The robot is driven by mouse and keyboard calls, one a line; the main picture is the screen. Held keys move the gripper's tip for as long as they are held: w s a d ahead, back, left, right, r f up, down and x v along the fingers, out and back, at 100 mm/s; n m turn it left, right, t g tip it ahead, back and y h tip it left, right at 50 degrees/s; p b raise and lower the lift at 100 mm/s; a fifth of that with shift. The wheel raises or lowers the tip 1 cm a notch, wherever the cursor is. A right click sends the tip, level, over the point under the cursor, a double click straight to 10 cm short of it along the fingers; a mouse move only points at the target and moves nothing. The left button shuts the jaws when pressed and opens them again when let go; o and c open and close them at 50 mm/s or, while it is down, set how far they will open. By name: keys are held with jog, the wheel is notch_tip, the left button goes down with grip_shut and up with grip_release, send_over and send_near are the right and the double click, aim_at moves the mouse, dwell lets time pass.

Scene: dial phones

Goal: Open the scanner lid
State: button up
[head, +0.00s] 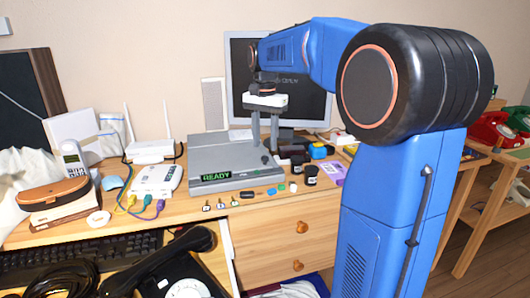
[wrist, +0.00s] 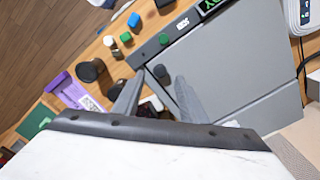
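The grey scanner (head: 225,155) lies on the wooden desk with its flat lid down. A green READY display (head: 216,176) is on its front face. The lid also fills the right side of the wrist view (wrist: 240,65). A small dark knob (wrist: 160,71) stands near the scanner's edge, just beyond and between my fingertips in the wrist view. My gripper (head: 265,148) points down over the scanner's right end. Its two fingers are apart with nothing held between them. I cannot tell whether the fingertips touch the scanner or knob.
Small coloured blocks and dark jars (head: 311,175) lie in front and right of the scanner, near a purple box (head: 332,173). A monitor (head: 300,92) stands behind. A black phone handset (head: 165,255) is in front.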

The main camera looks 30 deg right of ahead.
aim_at(265, 157)
jog(key=shift+f, duration=2.2)
grip_shut()
